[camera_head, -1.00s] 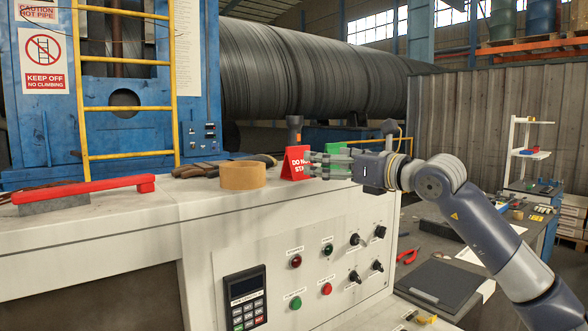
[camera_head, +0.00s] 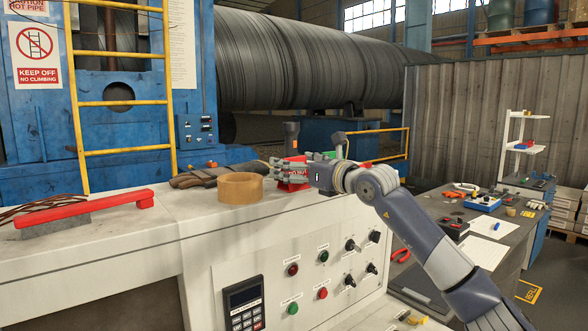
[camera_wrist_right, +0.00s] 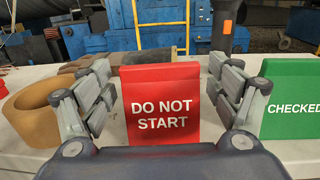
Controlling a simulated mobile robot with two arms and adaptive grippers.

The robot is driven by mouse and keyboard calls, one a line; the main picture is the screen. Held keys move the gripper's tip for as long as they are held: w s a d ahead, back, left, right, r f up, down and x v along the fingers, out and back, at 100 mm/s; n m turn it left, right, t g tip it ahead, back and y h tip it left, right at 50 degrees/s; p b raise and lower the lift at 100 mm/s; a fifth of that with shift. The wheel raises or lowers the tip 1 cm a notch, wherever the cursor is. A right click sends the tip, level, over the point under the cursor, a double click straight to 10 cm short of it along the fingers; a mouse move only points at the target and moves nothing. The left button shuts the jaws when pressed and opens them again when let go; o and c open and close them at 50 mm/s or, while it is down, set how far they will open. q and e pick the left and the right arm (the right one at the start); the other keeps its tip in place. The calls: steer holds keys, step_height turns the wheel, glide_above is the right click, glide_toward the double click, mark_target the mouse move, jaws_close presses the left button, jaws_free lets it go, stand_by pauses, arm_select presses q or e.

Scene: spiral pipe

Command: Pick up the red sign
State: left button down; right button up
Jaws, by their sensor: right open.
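The red sign (camera_wrist_right: 160,100) reads "DO NOT START" and stands upright on the white console top. In the right wrist view it lies between the spread fingers of my right gripper (camera_wrist_right: 160,108), with a visible gap on each side. In the head view the red sign (camera_head: 291,184) is partly hidden behind the fingers of my right gripper (camera_head: 284,173), which reaches in from the right. My right gripper is open. My left gripper is not in view.
A tan tape roll (camera_head: 240,188) stands left of the sign, with gloves (camera_head: 205,176) behind it. A green "CHECKED" sign (camera_wrist_right: 290,100) stands close on the right. A red-handled tool (camera_head: 85,207) lies at the left. The console front (camera_head: 300,270) carries knobs and buttons.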

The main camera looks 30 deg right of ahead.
steer(key=c, duration=1.1)
steer(key=shift+r, duration=0.1)
steer(key=shift+c, duration=0.2)
